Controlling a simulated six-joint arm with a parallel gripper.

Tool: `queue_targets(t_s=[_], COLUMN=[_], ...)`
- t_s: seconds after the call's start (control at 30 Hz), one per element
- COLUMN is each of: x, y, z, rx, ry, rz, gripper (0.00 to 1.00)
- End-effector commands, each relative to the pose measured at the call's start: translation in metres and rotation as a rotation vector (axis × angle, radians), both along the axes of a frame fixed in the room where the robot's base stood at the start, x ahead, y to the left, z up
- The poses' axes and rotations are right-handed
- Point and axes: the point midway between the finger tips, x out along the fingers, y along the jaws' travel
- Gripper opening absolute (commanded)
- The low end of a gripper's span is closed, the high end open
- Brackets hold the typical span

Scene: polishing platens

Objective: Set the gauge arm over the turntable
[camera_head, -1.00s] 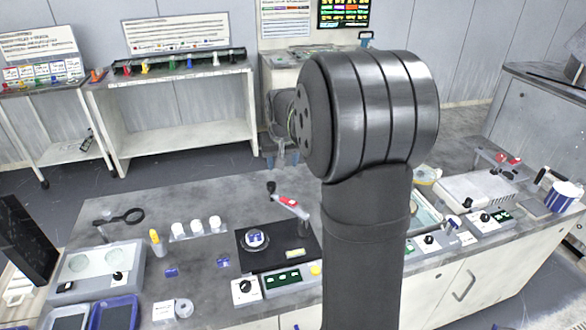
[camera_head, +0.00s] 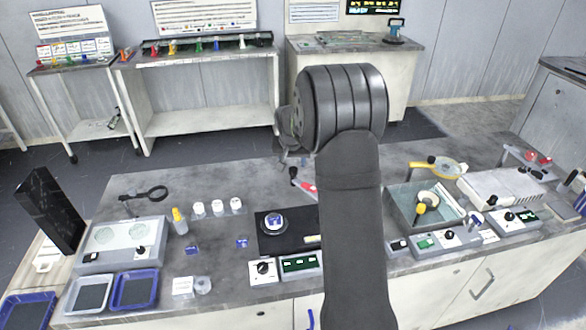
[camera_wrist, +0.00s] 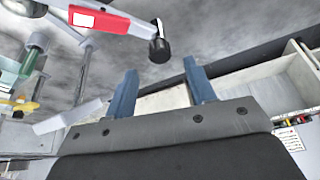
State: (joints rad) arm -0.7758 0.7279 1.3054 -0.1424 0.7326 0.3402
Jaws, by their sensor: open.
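The gauge arm (camera_head: 304,186), red and grey with a black knob, stands at the back of a black plate; my arm hides part of it. It shows upper left in the wrist view (camera_wrist: 95,20), its knob (camera_wrist: 159,48) near and beyond my fingertips. A small round disc (camera_head: 274,222), white and blue, sits on the black plate and looks like the turntable. The gauge arm's knob points away from the disc, to the back. My gripper (camera_wrist: 161,80) has two blue fingers spread apart with nothing between them. In the head view it is mostly hidden behind my arm.
Right of my arm are a green basin (camera_head: 398,208) with a yellow-handled tool and a white box (camera_head: 500,187). On the left are white-capped bottles (camera_head: 217,207), a yellow-capped bottle (camera_head: 180,220), a ring stand (camera_head: 150,193) and blue trays (camera_head: 134,290).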

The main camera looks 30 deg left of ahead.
Motion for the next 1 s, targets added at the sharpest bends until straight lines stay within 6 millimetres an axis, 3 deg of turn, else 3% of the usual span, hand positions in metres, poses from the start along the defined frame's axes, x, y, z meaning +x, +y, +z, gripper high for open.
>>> queue_targets(t_s=[0.1, 0.3, 0.7, 0.97, 1.0], x=[0.007, 0.015, 0.017, 0.017, 0.017], y=[0.004, 0.009, 0.010, 0.010, 0.010], z=[-0.021, -0.041, -0.047, -0.047, -0.047], rx=[0.000, 0.000, 0.001, 0.000, 0.000], ry=[0.001, 0.000, -0.002, -0.001, -0.001], rz=[0.000, 0.001, 0.001, 0.001, 0.001], gripper=[0.50, 0.50, 0.50, 0.01, 0.00])
